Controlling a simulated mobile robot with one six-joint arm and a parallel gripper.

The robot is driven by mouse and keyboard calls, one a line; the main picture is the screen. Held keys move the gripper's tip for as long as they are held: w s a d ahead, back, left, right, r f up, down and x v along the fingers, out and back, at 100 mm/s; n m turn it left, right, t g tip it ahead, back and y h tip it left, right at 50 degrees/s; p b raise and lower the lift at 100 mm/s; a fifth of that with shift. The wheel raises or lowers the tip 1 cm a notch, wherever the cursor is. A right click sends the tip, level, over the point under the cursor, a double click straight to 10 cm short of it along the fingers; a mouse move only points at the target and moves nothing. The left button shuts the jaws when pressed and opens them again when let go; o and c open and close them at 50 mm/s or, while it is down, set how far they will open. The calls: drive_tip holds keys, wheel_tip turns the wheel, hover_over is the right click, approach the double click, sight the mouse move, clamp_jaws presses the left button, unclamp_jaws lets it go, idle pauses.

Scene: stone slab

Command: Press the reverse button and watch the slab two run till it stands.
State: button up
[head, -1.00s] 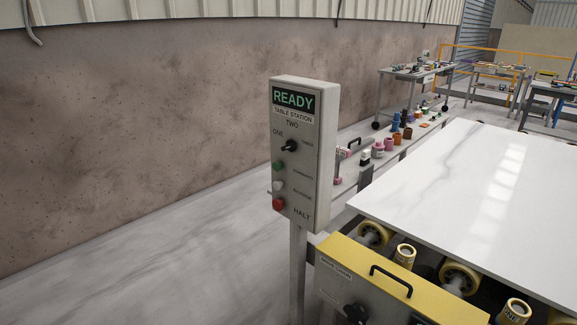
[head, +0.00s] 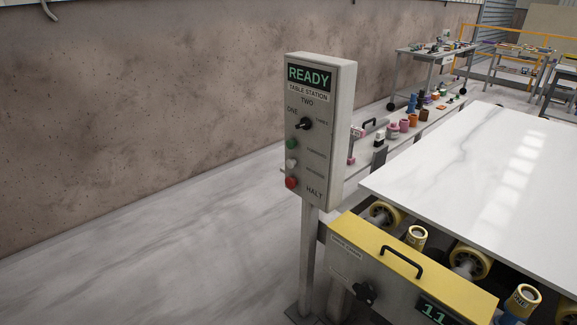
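The control box (head: 318,130) stands upright on a post, left of the roller table. Its display (head: 309,76) reads READY, with a TABLE STATION label below. A black selector knob (head: 304,123) sits among the marks ONE, TWO and THREE; its exact setting is hard to tell. Below it are a green button (head: 292,144), a white button (head: 291,163) beside small lettering that seems to read REVERSE, and a red button (head: 291,183) marked HALT. The white veined slab (head: 480,190) lies flat on the rollers at right. My gripper is not in view.
A yellow-topped housing (head: 410,265) with a black handle, a knob and a display reading 11 stands at the slab's near edge. Yellow rollers (head: 470,262) show below the slab. A shelf with small coloured items and carts (head: 432,55) stand behind. The floor at left is clear.

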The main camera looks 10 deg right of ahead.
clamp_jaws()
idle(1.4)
